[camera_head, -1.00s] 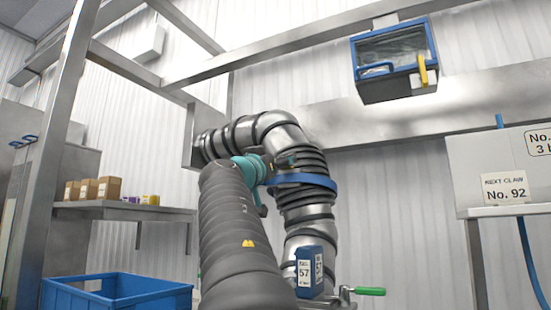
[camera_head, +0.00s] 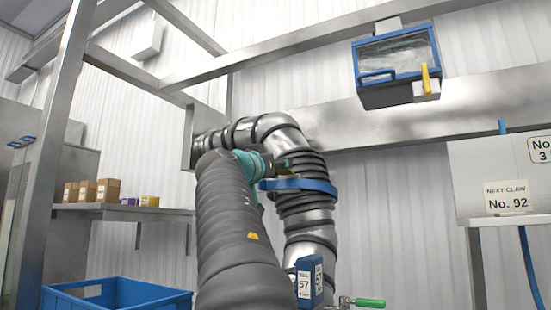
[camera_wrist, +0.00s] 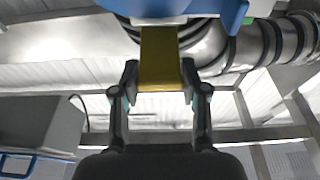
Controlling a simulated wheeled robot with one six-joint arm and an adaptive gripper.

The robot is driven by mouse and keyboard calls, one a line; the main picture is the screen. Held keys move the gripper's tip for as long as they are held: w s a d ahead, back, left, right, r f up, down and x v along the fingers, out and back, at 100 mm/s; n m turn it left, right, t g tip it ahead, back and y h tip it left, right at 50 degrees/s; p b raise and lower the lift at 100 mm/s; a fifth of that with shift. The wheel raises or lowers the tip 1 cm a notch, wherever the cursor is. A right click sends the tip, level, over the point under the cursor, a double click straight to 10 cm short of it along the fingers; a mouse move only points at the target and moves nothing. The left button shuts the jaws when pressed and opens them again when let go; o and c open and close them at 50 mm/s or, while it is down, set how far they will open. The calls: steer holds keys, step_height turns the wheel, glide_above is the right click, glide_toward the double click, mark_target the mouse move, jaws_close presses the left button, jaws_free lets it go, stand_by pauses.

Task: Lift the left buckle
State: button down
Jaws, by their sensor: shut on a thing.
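A ribbed silver duct (camera_head: 306,170) bends down from the wall, with a blue clamp ring (camera_head: 318,186) around its vertical part. My gripper (camera_head: 280,166) is at the upper left side of the ring. In the wrist view, a yellow buckle (camera_wrist: 162,58) hangs below blue plastic (camera_wrist: 232,14). My gripper (camera_wrist: 160,82) has a finger on each side of the buckle and is shut on it. In the head view the buckle is mostly hidden by my gripper and arm.
A blue crate (camera_head: 120,292) stands at lower left, below a shelf (camera_head: 110,208) with small boxes. A blue-framed box (camera_head: 396,62) with a yellow handle hangs at upper right. A green-handled lever (camera_head: 368,302) is near the duct's bottom. Metal beams cross overhead.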

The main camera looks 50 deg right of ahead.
stand_by(0.3)
steer(key=c, duration=0.6)
jaws_free()
steer(key=shift+o, duration=0.2)
steer(key=shift+a, duration=0.1)
steer(key=v, duration=1.1)
steer(key=shift+s+a, duration=0.2)
steer(key=shift+a, duration=0.2)
